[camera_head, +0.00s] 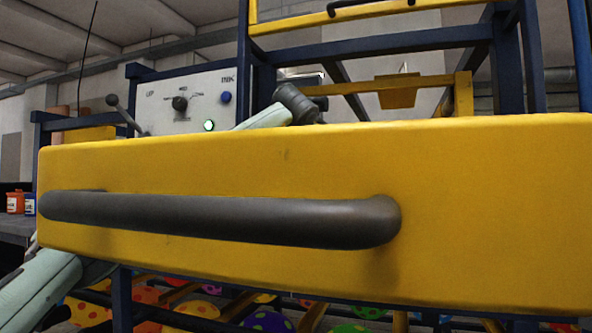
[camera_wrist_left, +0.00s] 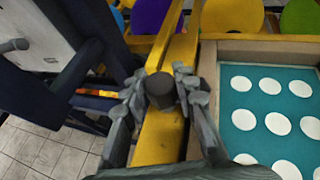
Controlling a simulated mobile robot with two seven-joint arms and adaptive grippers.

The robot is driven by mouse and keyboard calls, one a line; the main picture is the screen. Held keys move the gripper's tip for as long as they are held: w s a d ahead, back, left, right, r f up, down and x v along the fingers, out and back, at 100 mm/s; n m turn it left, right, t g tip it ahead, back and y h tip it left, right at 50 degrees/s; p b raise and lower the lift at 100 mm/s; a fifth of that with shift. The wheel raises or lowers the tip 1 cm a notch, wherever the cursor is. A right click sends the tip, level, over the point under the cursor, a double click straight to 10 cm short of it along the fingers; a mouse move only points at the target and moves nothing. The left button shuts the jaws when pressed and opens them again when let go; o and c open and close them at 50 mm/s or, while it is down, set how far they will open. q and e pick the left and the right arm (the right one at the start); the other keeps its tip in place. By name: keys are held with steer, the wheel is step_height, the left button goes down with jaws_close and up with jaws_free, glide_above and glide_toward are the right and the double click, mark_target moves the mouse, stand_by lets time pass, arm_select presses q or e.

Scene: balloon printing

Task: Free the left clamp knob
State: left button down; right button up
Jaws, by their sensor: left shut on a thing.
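The dark round clamp knob (camera_wrist_left: 160,88) sits on a yellow bar (camera_wrist_left: 160,132) in the left wrist view. My left gripper (camera_wrist_left: 163,90) has its grey fingers on both sides of the knob and is shut on it. Whether the knob is tight or loose on the bar cannot be told. In the head view a large yellow panel hides the left gripper and the knob; only pale green pieces of my arm show at its edges. My right gripper is in neither view.
The yellow panel (camera_head: 480,210) with a dark handle (camera_head: 230,217) fills the head view. Behind it stands a control box (camera_head: 165,100) with a lit green button. In the wrist view a teal sheet with white dots (camera_wrist_left: 258,110) lies right of the bar; coloured balloons (camera_wrist_left: 237,15) show beyond.

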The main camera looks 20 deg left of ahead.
arm_select(q)
steer(key=c, duration=1.2)
jaws_free()
steer(key=v, duration=1.2)
steer(key=shift+s, duration=0.1)
steer(key=shift+a, duration=0.1)
